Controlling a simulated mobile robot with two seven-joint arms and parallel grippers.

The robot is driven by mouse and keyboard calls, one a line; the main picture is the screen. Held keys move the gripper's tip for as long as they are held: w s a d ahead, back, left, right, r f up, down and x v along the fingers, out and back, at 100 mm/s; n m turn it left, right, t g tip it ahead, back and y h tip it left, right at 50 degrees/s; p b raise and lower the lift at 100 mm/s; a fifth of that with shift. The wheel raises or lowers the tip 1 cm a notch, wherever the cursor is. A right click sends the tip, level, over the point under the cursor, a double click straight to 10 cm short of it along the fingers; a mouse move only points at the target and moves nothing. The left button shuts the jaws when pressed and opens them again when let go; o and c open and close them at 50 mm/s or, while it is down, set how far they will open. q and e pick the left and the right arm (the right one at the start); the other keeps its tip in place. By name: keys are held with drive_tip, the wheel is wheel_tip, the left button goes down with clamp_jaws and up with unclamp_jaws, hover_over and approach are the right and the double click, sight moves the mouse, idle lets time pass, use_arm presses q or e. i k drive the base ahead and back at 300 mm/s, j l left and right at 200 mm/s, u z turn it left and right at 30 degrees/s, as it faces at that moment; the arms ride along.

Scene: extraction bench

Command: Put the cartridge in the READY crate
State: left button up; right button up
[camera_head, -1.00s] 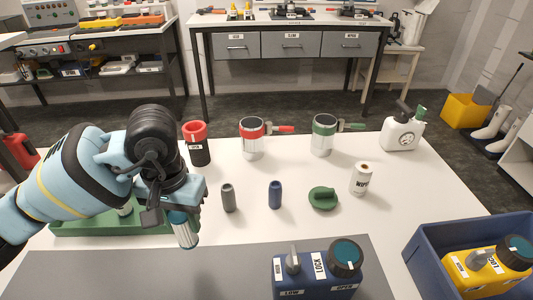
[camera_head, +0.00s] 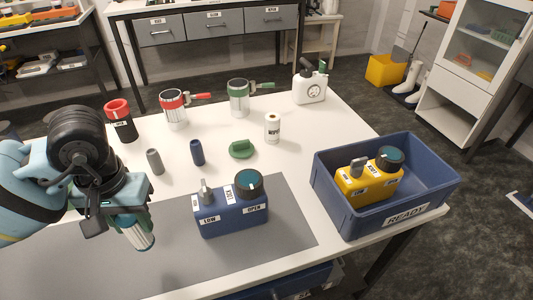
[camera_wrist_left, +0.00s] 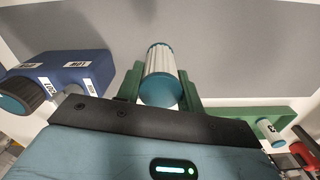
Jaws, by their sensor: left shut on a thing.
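The cartridge is a white ribbed cylinder with teal end caps. In the head view the cartridge (camera_head: 136,232) hangs tilted below my left gripper (camera_head: 125,217), over the grey mat. In the left wrist view my left gripper (camera_wrist_left: 160,88) is shut on the cartridge (camera_wrist_left: 160,65), with one finger on each side. The READY crate (camera_head: 412,214) is a blue open bin at the right of the table, far from this gripper. It holds a yellow box (camera_head: 356,190) with a dark teal knob, and has bare floor beside it. My right gripper is not in view.
A blue box with a knob (camera_head: 234,217) stands on the mat between gripper and crate. Behind it are grey (camera_head: 154,162) and blue (camera_head: 197,153) cylinders, a green lid (camera_head: 242,149) and a white roll (camera_head: 272,128). The wrist view shows a green rack (camera_wrist_left: 235,114) holding another cylinder (camera_wrist_left: 268,131).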

sight(405, 182)
drive_tip(key=k+l+z, duration=0.1)
drive_tip(key=k+l, duration=0.15)
drive_tip(key=z, duration=1.2)
